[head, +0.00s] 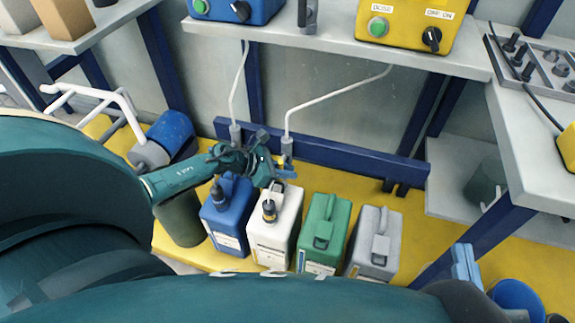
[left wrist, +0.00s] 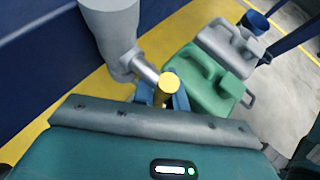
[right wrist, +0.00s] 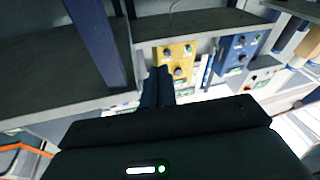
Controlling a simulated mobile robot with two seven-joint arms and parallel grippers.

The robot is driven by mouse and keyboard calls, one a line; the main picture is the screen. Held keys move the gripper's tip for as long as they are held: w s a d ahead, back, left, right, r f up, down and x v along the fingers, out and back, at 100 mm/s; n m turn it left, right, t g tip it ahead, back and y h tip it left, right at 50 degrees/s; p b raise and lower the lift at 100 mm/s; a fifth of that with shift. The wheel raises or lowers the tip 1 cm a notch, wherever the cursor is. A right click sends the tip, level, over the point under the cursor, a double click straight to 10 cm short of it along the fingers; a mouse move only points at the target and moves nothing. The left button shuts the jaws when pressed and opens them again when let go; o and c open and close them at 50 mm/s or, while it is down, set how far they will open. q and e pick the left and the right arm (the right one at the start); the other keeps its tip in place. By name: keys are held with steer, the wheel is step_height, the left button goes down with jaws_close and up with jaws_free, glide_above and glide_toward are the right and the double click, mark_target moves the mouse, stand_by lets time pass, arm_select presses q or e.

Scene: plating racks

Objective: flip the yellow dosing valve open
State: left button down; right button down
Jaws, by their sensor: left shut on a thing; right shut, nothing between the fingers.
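The yellow dosing valve handle (left wrist: 167,83) shows as a round yellow end in the left wrist view. It sits on a stub from a grey valve body (left wrist: 112,30). My left gripper (left wrist: 160,93) is shut on this handle, with its blue fingers on both sides. In the head view my left gripper (head: 286,172) is at the grey valve fitting (head: 287,148) on the right white hose, above the white canister (head: 275,228). The yellow handle is hidden there. My right gripper (right wrist: 158,88) is shut and empty, pointing toward the shelves.
Blue (head: 230,215), green (head: 323,230) and grey (head: 373,240) canisters stand on the yellow floor. A blue rail (head: 345,157) runs behind the valves. A yellow control box (head: 405,25) sits on the shelf above.

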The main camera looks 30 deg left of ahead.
arm_select(q)
steer(key=c, duration=1.7)
jaws_free()
steer(key=p+v, duration=0.3)
steer(key=v, duration=1)
steer(key=shift+s+r, duration=0.1)
steer(key=shift+s, duration=0.05)
